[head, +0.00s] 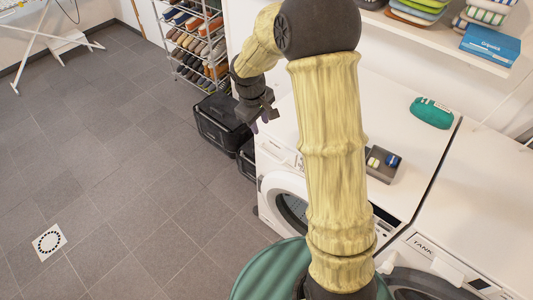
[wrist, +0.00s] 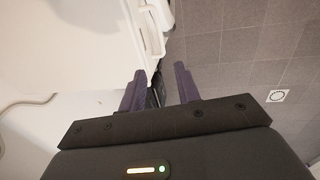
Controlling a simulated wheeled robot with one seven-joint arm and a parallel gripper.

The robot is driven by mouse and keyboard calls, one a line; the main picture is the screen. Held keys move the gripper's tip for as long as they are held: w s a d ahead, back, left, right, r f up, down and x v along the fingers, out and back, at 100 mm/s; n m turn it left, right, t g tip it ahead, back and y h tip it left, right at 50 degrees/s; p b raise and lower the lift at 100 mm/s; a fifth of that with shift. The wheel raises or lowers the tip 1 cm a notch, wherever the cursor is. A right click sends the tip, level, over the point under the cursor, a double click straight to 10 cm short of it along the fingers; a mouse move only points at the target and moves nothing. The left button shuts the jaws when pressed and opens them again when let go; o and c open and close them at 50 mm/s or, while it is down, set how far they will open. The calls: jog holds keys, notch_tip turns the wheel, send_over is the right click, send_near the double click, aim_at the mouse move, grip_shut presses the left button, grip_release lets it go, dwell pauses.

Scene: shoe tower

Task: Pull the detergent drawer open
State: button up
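The white washing machine (head: 385,205) on the left of the pair has its control panel along the top of its front. The detergent drawer (head: 272,147) appears to be at the panel's left end, seen small and at a steep angle; I cannot make out its handle. In the wrist view a white front edge with a raised part (wrist: 150,35) runs beyond the fingers; I cannot tell whether this is the drawer. My gripper (head: 264,117) is above and near the machine's far left front corner. Its two purple fingers (wrist: 160,70) are apart with nothing held between them.
Black crates (head: 220,122) stand on the floor beyond the machine, by a shoe rack (head: 195,40).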

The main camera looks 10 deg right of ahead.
aim_at(267, 154)
jog(key=d+f, duration=0.1)
jog(key=f, duration=0.4)
jog(key=w+f, duration=0.1)
jog(key=f, duration=0.5)
jog(key=w+d+f, duration=0.1)
jog(key=f, duration=0.5)
jog(key=shift+d, duration=0.3)
jog(key=shift+s, duration=0.1)
grip_shut()
